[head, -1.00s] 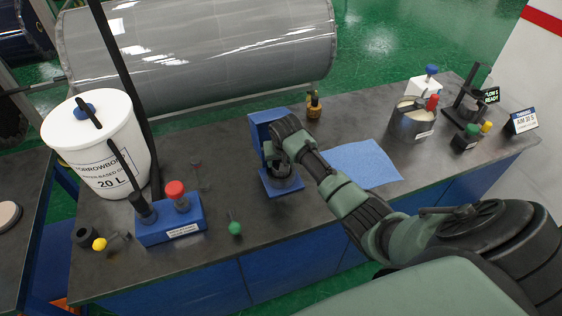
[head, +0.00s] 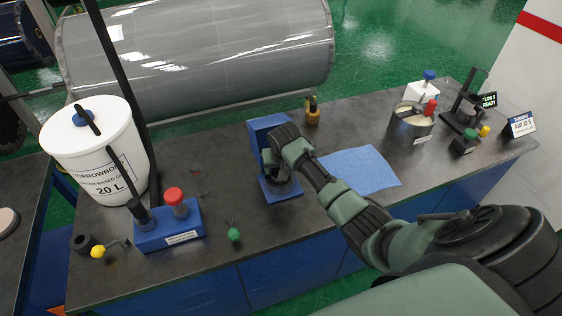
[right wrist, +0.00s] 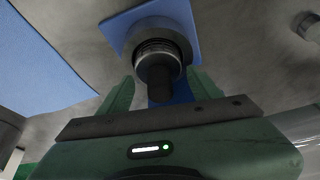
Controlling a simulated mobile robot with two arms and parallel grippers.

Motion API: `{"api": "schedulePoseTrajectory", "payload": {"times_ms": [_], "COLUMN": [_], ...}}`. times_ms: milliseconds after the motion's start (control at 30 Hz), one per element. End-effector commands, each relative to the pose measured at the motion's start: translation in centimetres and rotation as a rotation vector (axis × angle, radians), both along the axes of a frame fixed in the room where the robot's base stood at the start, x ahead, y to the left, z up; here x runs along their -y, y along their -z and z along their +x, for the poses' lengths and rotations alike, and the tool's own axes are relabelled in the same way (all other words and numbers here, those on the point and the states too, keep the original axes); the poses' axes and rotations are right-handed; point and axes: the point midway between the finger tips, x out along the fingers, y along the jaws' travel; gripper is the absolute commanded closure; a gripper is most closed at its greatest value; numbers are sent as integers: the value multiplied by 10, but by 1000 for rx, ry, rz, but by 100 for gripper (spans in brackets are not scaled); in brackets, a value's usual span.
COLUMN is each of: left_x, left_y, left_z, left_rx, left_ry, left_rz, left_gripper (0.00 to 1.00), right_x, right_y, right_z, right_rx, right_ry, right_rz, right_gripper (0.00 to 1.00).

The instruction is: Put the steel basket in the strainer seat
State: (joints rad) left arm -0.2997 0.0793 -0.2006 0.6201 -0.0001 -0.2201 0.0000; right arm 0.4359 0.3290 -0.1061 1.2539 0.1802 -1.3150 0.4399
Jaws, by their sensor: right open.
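A blue stand (head: 265,128) with a flat blue base (head: 283,194) stands mid-bench and carries a dark round body (head: 283,184), which looks like the strainer seat. My right gripper (head: 277,165) is at this stand, partly hiding it. In the right wrist view, a ringed metal part (right wrist: 156,47), which looks like the steel basket, is at the round body over the blue base (right wrist: 118,25). A dark knob (right wrist: 160,80) points toward my gripper, between its two green open fingers. I cannot tell how deep the metal part sits. My left gripper is out of view.
A blue cloth (head: 362,169) lies right of the stand. A blue block (head: 168,232) with a red knob, a green-knobbed piece (head: 234,234) and a white 20 L bucket (head: 100,150) are left. A metal pot (head: 410,125) stands farther right, an amber bottle (head: 312,113) behind.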

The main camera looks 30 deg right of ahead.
Motion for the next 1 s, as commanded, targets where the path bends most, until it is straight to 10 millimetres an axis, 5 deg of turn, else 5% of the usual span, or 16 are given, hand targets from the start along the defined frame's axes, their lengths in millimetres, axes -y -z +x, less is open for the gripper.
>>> {"api": "schedulePoseTrajectory", "payload": {"times_ms": [500, 1000], "left_x": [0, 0], "left_y": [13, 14], "left_z": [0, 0], "left_rx": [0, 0], "left_ry": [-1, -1], "left_rz": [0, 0], "left_gripper": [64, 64], "right_x": [-15, -17], "right_y": [-86, -101], "right_z": [-32, -38], "right_rx": [2, 0], "right_ry": [0, 0], "right_rz": [0, 0], "right_gripper": [36, 36]}}
